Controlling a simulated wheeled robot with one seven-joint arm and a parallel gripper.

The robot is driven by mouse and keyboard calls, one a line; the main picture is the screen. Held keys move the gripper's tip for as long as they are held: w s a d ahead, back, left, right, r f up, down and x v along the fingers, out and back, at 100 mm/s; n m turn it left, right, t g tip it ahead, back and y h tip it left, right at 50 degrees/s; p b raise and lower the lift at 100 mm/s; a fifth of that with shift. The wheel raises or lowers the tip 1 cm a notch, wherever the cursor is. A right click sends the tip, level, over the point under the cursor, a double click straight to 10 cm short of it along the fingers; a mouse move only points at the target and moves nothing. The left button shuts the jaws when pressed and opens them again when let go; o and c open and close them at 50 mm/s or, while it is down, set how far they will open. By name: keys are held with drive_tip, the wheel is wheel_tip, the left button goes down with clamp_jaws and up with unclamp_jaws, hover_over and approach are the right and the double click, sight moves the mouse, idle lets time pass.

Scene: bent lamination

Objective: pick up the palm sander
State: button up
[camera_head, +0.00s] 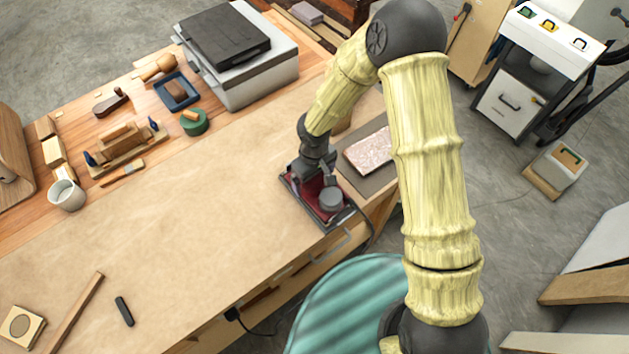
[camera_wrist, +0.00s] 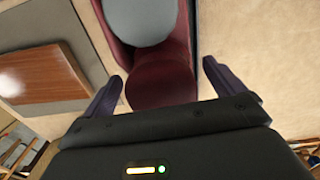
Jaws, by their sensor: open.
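The palm sander (camera_head: 330,200) has a grey round top and a dark red body. It sits at the right front edge of the workbench, on a dark red, black-edged base or tray. My gripper (camera_head: 318,172) is directly over its rear part and hides some of it. In the wrist view, the sander's dark red rounded end (camera_wrist: 160,85) lies between the two spread fingers of my gripper (camera_wrist: 163,72), with a gap seen on each side. The sander's grey top (camera_wrist: 140,18) is beyond the fingertips. I cannot tell how far the fingers are above the bench.
A pinkish block (camera_head: 370,151) lies on a grey mat right of the sander. A dark cord (camera_head: 372,228) runs off the bench edge. A grey machine (camera_head: 245,70), a green roll (camera_head: 194,122) and a white mug (camera_head: 67,195) stand farther left. The bench middle is clear.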

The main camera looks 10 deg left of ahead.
drive_tip(key=shift+f, duration=0.35)
drive_tip(key=shift+r, duration=0.1)
drive_tip(key=c, duration=1.4)
drive_tip(key=shift+o, duration=0.2)
drive_tip(key=shift+r, duration=0.15)
wheel_tip(320, 180, up, 10)
drive_tip(key=shift+f+b, duration=0.15)
drive_tip(key=shift+b, duration=0.7)
